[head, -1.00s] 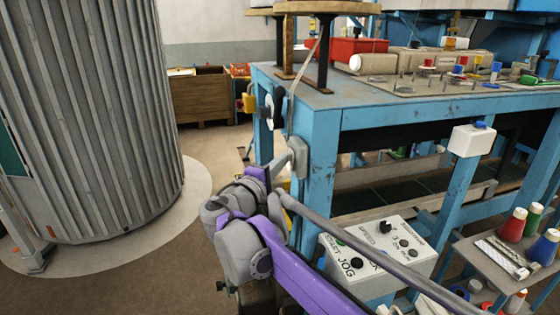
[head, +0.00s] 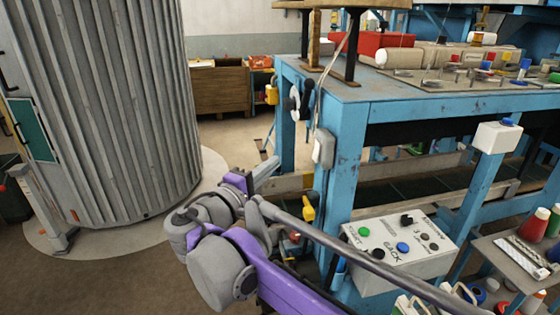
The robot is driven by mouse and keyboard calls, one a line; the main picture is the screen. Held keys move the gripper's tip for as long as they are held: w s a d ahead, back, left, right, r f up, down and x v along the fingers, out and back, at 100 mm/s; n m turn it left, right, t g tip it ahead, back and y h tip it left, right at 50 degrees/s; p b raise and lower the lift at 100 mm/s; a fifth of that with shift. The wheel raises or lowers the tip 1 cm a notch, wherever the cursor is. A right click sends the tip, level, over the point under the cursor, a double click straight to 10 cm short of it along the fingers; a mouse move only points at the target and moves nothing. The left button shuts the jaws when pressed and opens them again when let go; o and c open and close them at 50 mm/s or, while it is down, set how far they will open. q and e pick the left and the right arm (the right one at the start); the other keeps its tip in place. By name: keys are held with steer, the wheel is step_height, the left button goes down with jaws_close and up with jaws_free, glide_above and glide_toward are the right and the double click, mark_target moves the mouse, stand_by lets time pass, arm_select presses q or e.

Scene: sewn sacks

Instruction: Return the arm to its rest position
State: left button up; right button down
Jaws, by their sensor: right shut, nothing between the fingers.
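My right arm comes in from the lower right, purple and grey, and bends back at a grey joint at lower centre. My right gripper (head: 266,171) is small at the far end of the arm, left of the blue machine frame (head: 343,180). It is shut with nothing seen in it, and its fingertips are hard to make out. It appears apart from the frame. My left gripper is not in view.
A grey control box (head: 405,250) with coloured buttons sits close behind my right forearm. A shelf with thread cones (head: 533,224) stands at right. A large ribbed grey cylinder (head: 110,110) stands at left. Open floor (head: 130,262) lies between the cylinder and my arm.

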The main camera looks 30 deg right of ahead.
steer(key=shift+s+a, duration=0.15)
stand_by(0.4)
steer(key=s+d+f+m+g+y, duration=0.1)
steer(key=s+d+f+g+y, duration=0.15)
steer(key=s+f, duration=0.45)
steer(key=s+d+f+m+g+y, duration=0.1)
steer(key=s+f+y, duration=0.25)
steer(key=f, duration=0.75)
steer(key=s+a+f+m+y, duration=0.2)
steer(key=s+a+f+y, duration=0.2)
steer(key=f, duration=0.4)
steer(key=s+a+f+m+y, duration=0.2)
steer(key=s+a+f+y, duration=0.3)
steer(key=s+f, duration=0.3)
steer(key=shift+s+a+f+m+g+y, duration=0.15)
steer(key=shift+a+f+m+g+y, duration=0.1)
steer(key=shift+f+m+g+y, duration=0.3)
